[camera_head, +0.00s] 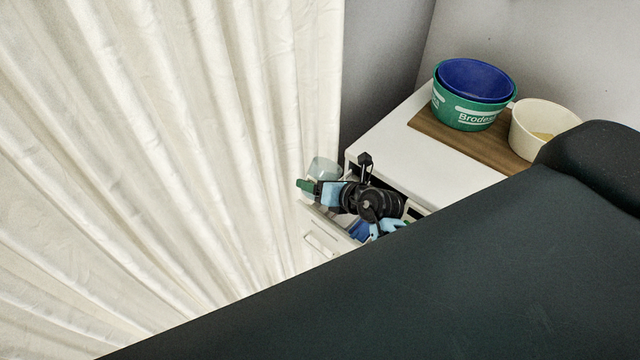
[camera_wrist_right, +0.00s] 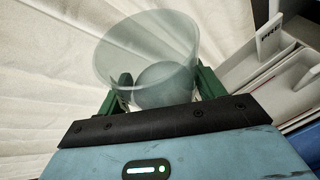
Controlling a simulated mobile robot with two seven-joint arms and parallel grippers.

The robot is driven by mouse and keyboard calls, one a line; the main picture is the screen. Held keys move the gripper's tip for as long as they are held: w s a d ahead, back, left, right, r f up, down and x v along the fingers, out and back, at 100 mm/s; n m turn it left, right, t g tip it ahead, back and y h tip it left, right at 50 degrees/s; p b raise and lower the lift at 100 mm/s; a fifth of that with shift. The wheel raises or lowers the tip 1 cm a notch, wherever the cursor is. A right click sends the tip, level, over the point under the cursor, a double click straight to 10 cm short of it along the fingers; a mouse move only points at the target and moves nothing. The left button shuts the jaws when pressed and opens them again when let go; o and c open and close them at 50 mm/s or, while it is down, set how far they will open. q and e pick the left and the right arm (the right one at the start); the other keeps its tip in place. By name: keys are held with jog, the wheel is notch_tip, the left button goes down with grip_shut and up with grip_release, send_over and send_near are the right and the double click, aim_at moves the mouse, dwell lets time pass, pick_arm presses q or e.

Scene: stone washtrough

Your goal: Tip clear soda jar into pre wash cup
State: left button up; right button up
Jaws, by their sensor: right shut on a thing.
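The clear jar (camera_head: 323,168) is a translucent, pale grey-green vessel. In the right wrist view the jar (camera_wrist_right: 147,45) sits between the two green fingers, its wide round rim beyond them. My right gripper (camera_head: 308,187) is shut on it, and it also shows in the wrist view (camera_wrist_right: 165,87). The jar is at the left side of an open white drawer (camera_head: 322,238). A white tab marked PRE (camera_wrist_right: 270,38) stands in the drawer, right of the jar; the cup's inside is mostly hidden. My left gripper is not in view.
A blue drawer part (camera_head: 360,230) lies below my right wrist. On the white top, a wooden board (camera_head: 428,122) holds a green bowl (camera_head: 466,115) with a blue bowl (camera_head: 477,80) inside, and a cream bowl (camera_head: 522,140). A pale curtain (camera_head: 150,150) hangs left of the drawer.

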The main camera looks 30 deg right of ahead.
dwell(0.6)
jog(key=shift+a+r+m+y, duration=0.2)
jog(key=shift+m+y, duration=0.3)
jog(key=shift+m, duration=0.2)
jog(key=shift+d, duration=0.1)
jog(key=shift+m+g+y, duration=0.3)
jog(key=shift+m+y, duration=0.3)
dwell(0.5)
jog(key=shift+m+y, duration=0.5)
jog(key=shift+m, duration=0.2)
